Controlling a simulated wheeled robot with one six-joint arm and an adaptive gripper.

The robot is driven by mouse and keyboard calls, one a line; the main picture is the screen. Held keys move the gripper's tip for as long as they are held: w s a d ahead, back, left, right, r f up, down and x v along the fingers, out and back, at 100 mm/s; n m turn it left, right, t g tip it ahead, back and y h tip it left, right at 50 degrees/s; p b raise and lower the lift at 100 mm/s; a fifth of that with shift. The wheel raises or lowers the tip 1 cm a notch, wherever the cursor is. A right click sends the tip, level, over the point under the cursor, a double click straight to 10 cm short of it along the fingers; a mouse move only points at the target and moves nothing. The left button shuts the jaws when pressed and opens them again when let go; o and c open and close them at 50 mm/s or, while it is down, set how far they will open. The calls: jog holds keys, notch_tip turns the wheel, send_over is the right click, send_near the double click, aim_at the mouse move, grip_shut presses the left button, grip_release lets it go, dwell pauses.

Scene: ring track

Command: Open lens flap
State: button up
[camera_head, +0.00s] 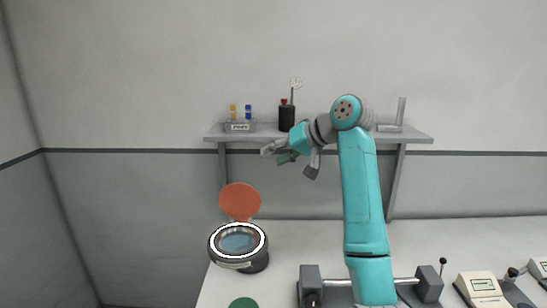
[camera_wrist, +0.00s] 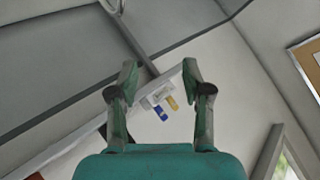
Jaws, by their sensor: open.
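A dark round lens housing (camera_head: 255,265) with a white ring and a bluish glass face sits at the left of the table. Its orange-red round flap (camera_head: 239,201) stands raised at the back rim, so the glass is uncovered. My gripper (camera_head: 272,153) is up at the shelf's height, above and to the right of the flap, well apart from it. In the wrist view my gripper (camera_wrist: 159,70) has its two fingers spread with nothing between them. The lens and flap are not in the wrist view.
A wall shelf (camera_head: 218,133) behind my arm carries a small box with yellow and blue pieces (camera_head: 240,126), a black holder (camera_head: 286,117) and a clear stand (camera_head: 391,128). A green disc (camera_head: 243,303), a bar fixture (camera_head: 309,285) and display devices (camera_head: 482,287) are on the table.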

jog(key=v, duration=1.1)
jog(key=shift+a, duration=0.1)
